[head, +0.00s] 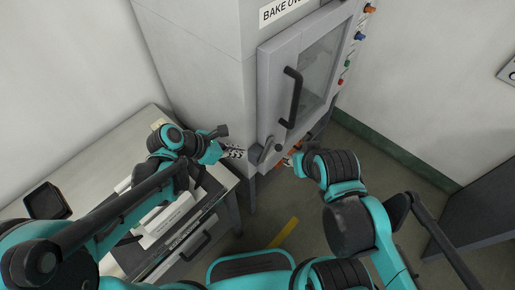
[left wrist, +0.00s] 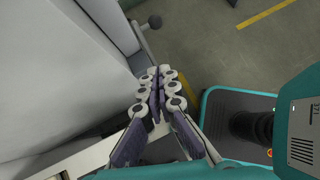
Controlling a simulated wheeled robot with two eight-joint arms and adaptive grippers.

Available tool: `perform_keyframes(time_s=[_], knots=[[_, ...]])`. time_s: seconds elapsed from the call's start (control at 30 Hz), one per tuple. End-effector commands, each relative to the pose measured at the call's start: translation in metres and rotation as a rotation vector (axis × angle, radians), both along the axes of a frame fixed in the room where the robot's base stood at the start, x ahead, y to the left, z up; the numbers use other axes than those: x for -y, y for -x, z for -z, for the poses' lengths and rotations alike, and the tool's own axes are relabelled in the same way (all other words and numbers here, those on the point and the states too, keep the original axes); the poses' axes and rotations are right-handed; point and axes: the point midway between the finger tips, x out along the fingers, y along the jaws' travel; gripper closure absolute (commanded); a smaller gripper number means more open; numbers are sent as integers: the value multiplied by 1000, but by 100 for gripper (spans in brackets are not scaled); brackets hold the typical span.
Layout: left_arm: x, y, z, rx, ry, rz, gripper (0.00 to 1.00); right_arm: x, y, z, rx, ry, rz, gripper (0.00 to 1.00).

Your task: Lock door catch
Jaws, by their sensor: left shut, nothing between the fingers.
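The grey bake oven door (head: 306,72) has a dark bar handle (head: 292,98) and looks closed. The door catch (head: 267,156) is a lever with a dark round knob (head: 278,147) below the door's lower left corner. The knob also shows at the top of the left wrist view (left wrist: 155,21). My left gripper (head: 241,153) is shut and empty, just left of the catch and apart from the knob. Its fingers meet in the left wrist view (left wrist: 158,80). My right gripper (head: 288,161) is just right of the catch, mostly hidden by its own wrist; its opening is unclear.
A grey bench with drawers (head: 190,246) stands left of the oven, under my left arm. Coloured buttons (head: 347,63) line the oven's right edge. A dark panel (head: 481,207) stands at the right. Open floor with a yellow stripe (head: 284,232) lies in front.

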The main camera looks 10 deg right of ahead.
Motion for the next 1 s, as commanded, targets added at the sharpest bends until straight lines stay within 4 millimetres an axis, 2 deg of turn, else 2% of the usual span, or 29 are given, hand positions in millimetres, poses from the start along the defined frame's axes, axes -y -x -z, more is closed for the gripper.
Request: perform_keyframes(time_s=[0.17, 0.5, 0.73, 1.0], knots=[[16, -5, 21, 0, -1, 4, 100, 0, 0, 12, 0, 0, 0, 61], [64, -22, 74, 0, -1, 4, 100, 0, 0, 41, 0, 0, 0, 61], [93, -32, 72, 0, -1, 2, 100, 0, 0, 47, 0, 0, 0, 61], [101, -36, 71, -1, -1, -1, 100, 0, 0, 48, 0, 0, 0, 61]])
